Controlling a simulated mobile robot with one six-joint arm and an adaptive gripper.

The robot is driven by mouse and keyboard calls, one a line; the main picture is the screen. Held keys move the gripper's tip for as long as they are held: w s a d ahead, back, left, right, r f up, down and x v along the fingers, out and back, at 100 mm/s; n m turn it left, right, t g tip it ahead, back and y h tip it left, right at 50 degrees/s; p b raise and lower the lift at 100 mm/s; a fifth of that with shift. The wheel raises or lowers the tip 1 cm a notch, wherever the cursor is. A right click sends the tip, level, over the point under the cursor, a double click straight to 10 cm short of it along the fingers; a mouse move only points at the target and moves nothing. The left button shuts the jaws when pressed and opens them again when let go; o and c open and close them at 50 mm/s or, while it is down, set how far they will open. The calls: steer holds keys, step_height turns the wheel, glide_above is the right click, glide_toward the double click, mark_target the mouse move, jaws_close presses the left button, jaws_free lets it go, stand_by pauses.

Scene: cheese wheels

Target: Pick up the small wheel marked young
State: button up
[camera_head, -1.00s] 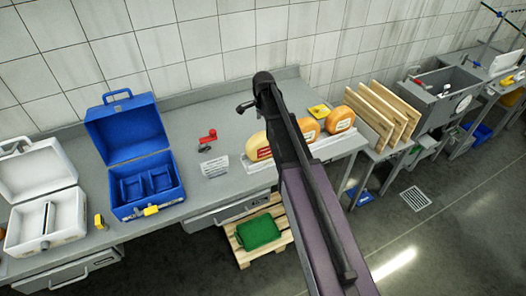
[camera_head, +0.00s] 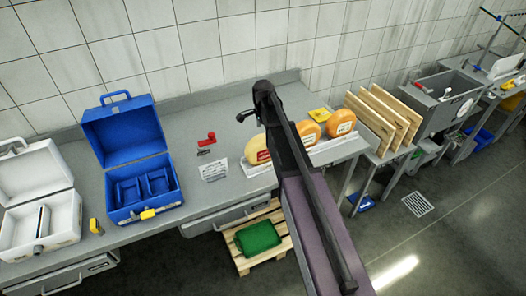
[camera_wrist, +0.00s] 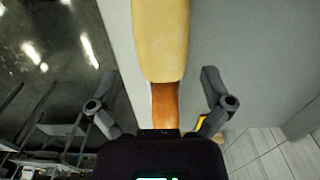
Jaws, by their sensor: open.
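Several cheese wheels stand on edge in a row on a white rack (camera_head: 318,153) on the grey counter. A pale yellow wheel (camera_head: 253,150) with a red label is at the left end. Two orange wheels (camera_head: 308,131) (camera_head: 342,122) are to its right, each with a light label. I cannot read which is marked young. In the wrist view, my gripper (camera_wrist: 160,78) is open, its fingers apart on either side of the row. The pale yellow wheel (camera_wrist: 160,40) and an orange wheel (camera_wrist: 165,105) appear edge-on between them. My arm hides the gripper and part of the row in the head view.
An open blue case (camera_head: 145,190) and an open white case (camera_head: 40,205) are left on the counter. A red tool (camera_head: 206,139) and a paper card (camera_head: 213,171) lie nearer the wheels. Wooden boards (camera_head: 385,118) stand at right.

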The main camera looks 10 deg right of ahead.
mark_target(263, 136)
steer(key=shift+w+f+b, duration=0.15)
steer(key=shift+f+b, duration=2.25)
steer(key=shift+f, duration=0.1)
steer(key=c, duration=1.2)
steer(key=shift+o, duration=0.2)
steer(key=shift+r, duration=0.1)
steer(key=shift+r+p, duration=1.75)
steer(key=shift+p, duration=0.15)
steer(key=s+r+p, duration=0.1)
steer(key=s, duration=1.5)
steer(key=shift+r, duration=0.15)
steer(key=shift+d, duration=0.1)
